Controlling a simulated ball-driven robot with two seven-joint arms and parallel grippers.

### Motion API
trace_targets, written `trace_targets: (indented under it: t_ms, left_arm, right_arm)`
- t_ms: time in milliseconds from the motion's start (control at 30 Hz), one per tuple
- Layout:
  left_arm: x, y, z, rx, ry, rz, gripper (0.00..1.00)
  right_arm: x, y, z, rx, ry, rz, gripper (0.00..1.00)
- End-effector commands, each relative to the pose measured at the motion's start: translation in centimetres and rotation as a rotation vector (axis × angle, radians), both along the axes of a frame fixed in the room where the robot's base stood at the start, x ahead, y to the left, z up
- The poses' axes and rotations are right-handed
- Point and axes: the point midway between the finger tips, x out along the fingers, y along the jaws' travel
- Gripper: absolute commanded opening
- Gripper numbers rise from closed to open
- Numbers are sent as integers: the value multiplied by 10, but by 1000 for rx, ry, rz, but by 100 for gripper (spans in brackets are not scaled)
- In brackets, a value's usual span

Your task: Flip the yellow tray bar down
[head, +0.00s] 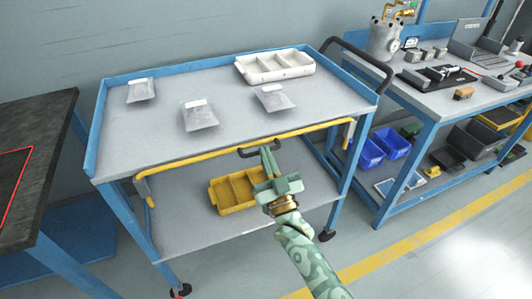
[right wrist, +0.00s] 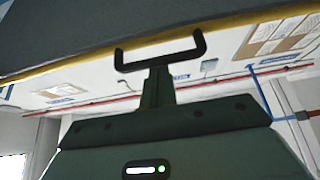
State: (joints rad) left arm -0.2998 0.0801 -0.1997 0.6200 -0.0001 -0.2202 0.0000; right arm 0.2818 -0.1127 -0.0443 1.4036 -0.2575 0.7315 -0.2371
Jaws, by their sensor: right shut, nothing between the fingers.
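The yellow tray bar (head: 205,155) runs along the front edge of the cart's top shelf, its ends bent downward. It crosses the upper part of the right wrist view (right wrist: 235,20). A black U-shaped handle (head: 247,152) sits at the bar's middle; it also shows in the right wrist view (right wrist: 190,54). My right gripper (head: 267,152) is shut and empty, its tips at the handle. In the right wrist view the fingers (right wrist: 157,75) overlap the handle's crosspiece; I cannot tell whether they touch it. My left gripper is not in view.
The blue cart's top shelf (head: 220,110) holds a white divided tray (head: 275,66) and several small bags. A yellow divided tray (head: 236,194) sits on its lower shelf. A dark table (head: 60,130) stands left, a workbench (head: 425,95) right. Open floor lies front right.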

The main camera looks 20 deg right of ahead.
Motion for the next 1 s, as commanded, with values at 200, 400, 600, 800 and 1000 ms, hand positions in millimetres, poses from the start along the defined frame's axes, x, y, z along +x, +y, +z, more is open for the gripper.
trace_targets:
  t_ms: [200,400,600,800,1000]
  left_arm:
    - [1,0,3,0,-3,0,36]
    - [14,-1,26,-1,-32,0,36]
    - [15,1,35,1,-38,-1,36]
    - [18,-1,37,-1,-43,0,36]
    - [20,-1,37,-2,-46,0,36]
  right_arm:
    - [0,-1,2,-2,4,0,0]
    - [0,-6,36,-3,-4,-1,0]
    - [-29,-9,22,0,6,1,0]
    - [-63,-10,1,-1,3,1,0]
    - [-82,-11,-10,-1,1,1,0]
